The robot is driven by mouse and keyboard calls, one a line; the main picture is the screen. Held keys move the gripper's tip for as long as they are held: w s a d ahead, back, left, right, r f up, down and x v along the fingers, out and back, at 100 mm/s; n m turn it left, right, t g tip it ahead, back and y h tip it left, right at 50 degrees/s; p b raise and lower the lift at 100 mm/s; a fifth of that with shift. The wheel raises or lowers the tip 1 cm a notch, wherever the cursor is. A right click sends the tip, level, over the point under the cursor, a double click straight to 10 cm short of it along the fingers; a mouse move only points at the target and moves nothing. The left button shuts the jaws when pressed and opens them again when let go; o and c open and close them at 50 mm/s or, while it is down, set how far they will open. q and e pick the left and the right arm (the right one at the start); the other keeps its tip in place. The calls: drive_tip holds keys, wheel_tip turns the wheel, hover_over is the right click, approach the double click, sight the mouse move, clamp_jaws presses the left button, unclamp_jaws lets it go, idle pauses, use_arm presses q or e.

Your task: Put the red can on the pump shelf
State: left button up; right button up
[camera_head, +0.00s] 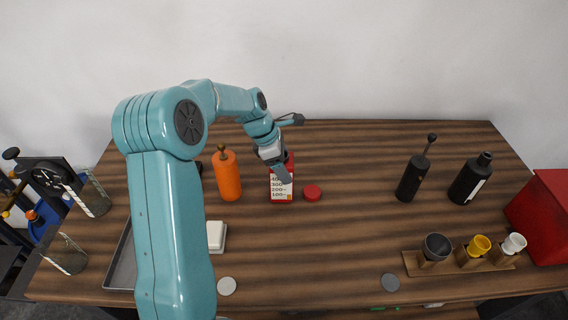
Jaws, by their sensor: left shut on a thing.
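The red can (281,198), with a white label marked with a column of numbers, stands on the wooden table near the middle. My left gripper (284,174) reaches down from the upper left onto its upper part and is shut on it. The gripper covers part of the can's top and label. I cannot tell whether the can's base touches the table. I cannot make out for certain which thing is the pump shelf. My right gripper is not in view.
An orange bottle (227,177) stands left of the can. Black bottles (411,180) (469,181) stand at right, near a red box (545,215). A wooden rack (413,265) holds cups at front right. A grey tray (121,267) lies partly behind my arm. The centre right is clear.

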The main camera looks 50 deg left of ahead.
use_arm(q)
drive_tip(key=shift+d+f, duration=0.15)
drive_tip(key=o, duration=1.7)
